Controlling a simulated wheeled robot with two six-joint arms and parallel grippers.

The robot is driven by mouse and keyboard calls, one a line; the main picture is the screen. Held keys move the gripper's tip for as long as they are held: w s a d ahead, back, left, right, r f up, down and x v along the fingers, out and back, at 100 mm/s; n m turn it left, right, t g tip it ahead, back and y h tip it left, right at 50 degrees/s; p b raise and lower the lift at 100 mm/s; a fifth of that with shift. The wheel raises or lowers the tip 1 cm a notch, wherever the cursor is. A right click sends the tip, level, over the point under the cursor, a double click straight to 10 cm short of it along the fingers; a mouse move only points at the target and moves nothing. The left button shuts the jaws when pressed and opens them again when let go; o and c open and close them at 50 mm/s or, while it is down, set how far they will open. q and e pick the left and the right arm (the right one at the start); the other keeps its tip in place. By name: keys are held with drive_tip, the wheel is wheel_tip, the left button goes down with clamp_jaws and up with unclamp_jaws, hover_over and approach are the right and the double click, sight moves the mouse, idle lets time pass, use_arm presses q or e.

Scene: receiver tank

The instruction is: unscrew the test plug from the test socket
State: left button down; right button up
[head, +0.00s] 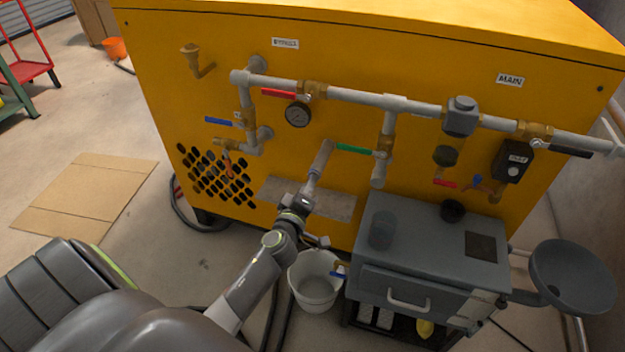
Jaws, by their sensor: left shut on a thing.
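My left gripper (313,180) reaches up from below, in front of the yellow panel (340,60). It is shut at the lower end of a short, dull grey cylinder (323,156), which I take to be the test plug. The cylinder is tilted, with its upper end just left of the green valve lever (355,149). I cannot make out a separate test socket or a thread, so I cannot tell whether the two are joined. My right gripper is not in view.
Grey pipes (345,96) with coloured levers and a gauge (298,114) run across the panel. A white bucket (316,281) stands below my arm. A grey bench cabinet (425,285) with a round dish (572,277) is at right. Cardboard (88,195) lies on the floor at left.

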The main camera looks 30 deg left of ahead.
use_arm(q)
drive_tip(key=shift+n, duration=0.6)
drive_tip(key=c, duration=1.2)
unclamp_jaws()
